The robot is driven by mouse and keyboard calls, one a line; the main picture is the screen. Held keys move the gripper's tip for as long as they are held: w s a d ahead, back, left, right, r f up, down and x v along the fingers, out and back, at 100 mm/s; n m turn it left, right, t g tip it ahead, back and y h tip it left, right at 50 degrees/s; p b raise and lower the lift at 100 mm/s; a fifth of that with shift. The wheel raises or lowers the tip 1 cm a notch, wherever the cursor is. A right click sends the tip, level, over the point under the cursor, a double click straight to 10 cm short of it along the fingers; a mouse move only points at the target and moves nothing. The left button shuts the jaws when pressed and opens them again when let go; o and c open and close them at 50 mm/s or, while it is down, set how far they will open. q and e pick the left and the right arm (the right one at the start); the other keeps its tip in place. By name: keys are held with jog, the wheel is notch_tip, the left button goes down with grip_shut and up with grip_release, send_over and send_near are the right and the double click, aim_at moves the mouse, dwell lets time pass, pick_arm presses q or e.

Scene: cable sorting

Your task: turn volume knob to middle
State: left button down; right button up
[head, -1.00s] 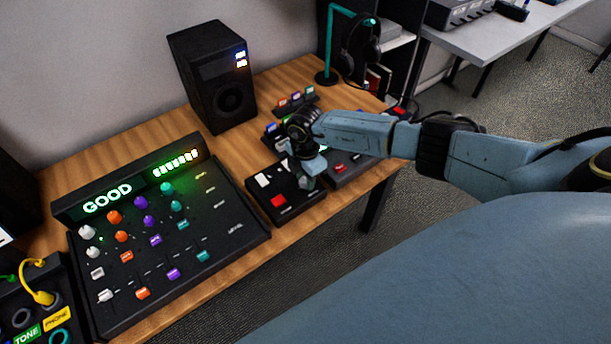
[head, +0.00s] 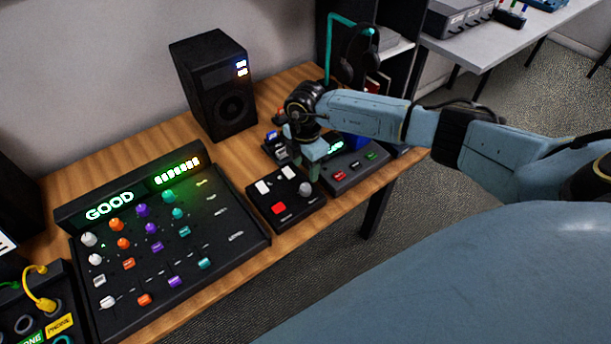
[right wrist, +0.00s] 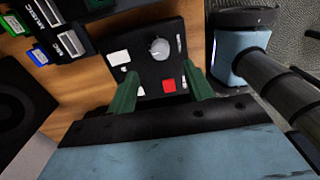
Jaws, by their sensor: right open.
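A small black box (head: 262,213) lies on the wooden desk. It has two white buttons, a red button (head: 279,208) and a round grey knob (head: 305,188), likely the volume knob. The knob (right wrist: 160,47) also shows in the right wrist view, near the top of the box, with a thin pale strip beside it. My right gripper (right wrist: 162,86) is open, with its green fingers spread apart over the box. In the head view my right gripper (head: 314,170) hangs just behind the knob; contact cannot be told. The knob's pointer is too small to read. My left gripper is not in view.
A large mixer (head: 235,235) with coloured knobs and a lit "GOOD" display is at left. A second black box (head: 355,172) with coloured buttons sits right of the knob box. A speaker (head: 215,85) stands behind. Labelled blocks (right wrist: 68,42) lie beside the knob box.

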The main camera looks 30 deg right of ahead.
notch_tip(320, 180, up, 5)
jog(key=shift+r, duration=0.1)
dwell(0.6)
